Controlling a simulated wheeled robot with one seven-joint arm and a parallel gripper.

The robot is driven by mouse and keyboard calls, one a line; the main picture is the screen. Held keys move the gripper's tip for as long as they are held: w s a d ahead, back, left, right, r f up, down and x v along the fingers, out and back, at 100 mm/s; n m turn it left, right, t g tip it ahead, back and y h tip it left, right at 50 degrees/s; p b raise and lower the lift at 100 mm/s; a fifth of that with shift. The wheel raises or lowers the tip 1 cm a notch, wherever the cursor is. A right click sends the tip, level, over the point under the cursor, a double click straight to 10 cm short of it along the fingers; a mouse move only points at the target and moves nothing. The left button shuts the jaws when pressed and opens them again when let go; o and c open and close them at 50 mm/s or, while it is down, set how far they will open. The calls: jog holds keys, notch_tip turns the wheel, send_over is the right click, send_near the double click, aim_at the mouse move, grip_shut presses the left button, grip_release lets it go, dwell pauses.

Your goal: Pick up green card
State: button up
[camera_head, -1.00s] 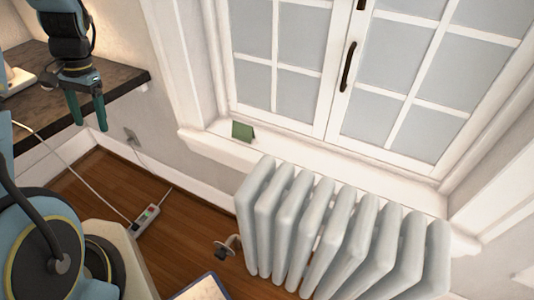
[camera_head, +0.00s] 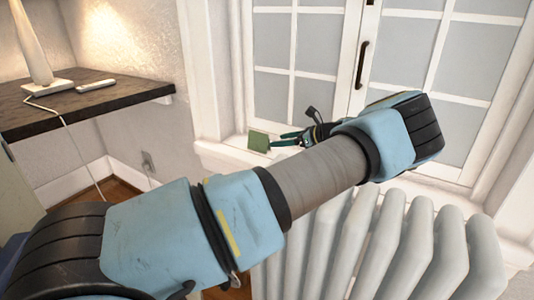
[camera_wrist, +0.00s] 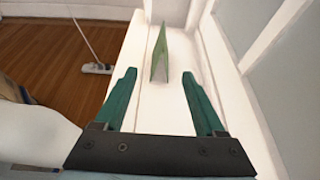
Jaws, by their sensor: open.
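The green card (camera_head: 258,141) is folded and stands upright on the white windowsill, at the sill's left end in the head view. In the wrist view the card (camera_wrist: 160,52) shows nearly edge-on, just beyond the fingertips and between their lines. My gripper (camera_head: 277,141) is open, with its green fingers pointing left at the card, close to it. In the wrist view my gripper (camera_wrist: 160,72) has its two fingers spread with bare sill between them. From these views I cannot tell whether a fingertip touches the card.
A white radiator (camera_head: 380,245) stands below the sill, under my arm. The window (camera_head: 330,60) and its frame rise close behind the sill. A dark shelf (camera_head: 85,105) with a lamp (camera_head: 38,50) is at the left. A power strip (camera_wrist: 97,68) lies on the floor.

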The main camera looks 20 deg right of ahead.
aim_at(259, 142)
jog(key=x, duration=0.4)
jog(key=shift+w+a+f, duration=0.15)
jog(key=shift+w+a, duration=0.1)
jog(key=shift+a, duration=0.05)
jog(key=x, duration=0.6)
jog(key=shift+w+d, duration=0.1)
jog(key=shift+w, duration=0.05)
grip_shut()
